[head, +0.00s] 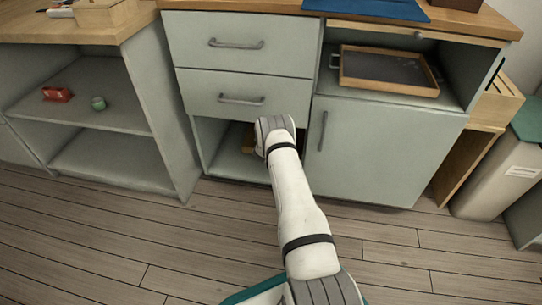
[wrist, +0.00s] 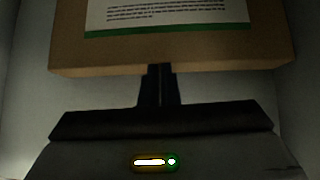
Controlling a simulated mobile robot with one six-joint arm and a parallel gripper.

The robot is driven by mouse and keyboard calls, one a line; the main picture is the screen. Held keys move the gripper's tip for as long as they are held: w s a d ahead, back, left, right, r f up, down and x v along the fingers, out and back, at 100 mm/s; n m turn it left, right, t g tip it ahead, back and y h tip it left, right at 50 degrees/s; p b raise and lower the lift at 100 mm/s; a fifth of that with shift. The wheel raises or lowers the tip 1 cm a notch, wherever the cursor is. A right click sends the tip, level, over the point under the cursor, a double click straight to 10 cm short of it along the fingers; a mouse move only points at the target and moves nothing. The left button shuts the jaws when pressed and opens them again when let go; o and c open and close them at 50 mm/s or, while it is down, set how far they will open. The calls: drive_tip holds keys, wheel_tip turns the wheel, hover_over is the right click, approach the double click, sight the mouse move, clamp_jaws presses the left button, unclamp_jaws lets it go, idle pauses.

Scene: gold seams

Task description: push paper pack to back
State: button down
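The paper pack (wrist: 185,48) is a brown box with a white, green-edged label. In the wrist view it fills the upper middle, directly in front of my gripper (wrist: 161,70). The two fingers are together, with their tips at the pack's near lower edge; they seem to touch it, but I cannot be sure. In the head view a small brown part of the pack (head: 248,137) shows inside the open lower compartment (head: 236,166), mostly hidden behind my arm. My fingers are hidden there too.
Pale compartment walls stand on both sides of the pack in the wrist view. Two closed drawers (head: 243,72) are above the opening and a closed door (head: 375,145) is to its right. An open shelf unit (head: 95,120) stands left. The wooden floor (head: 150,240) in front is clear.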

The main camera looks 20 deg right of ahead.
drive_tip(key=shift+w+a, duration=0.1)
drive_tip(key=shift+a, duration=0.2)
drive_tip(key=shift+a, duration=0.1)
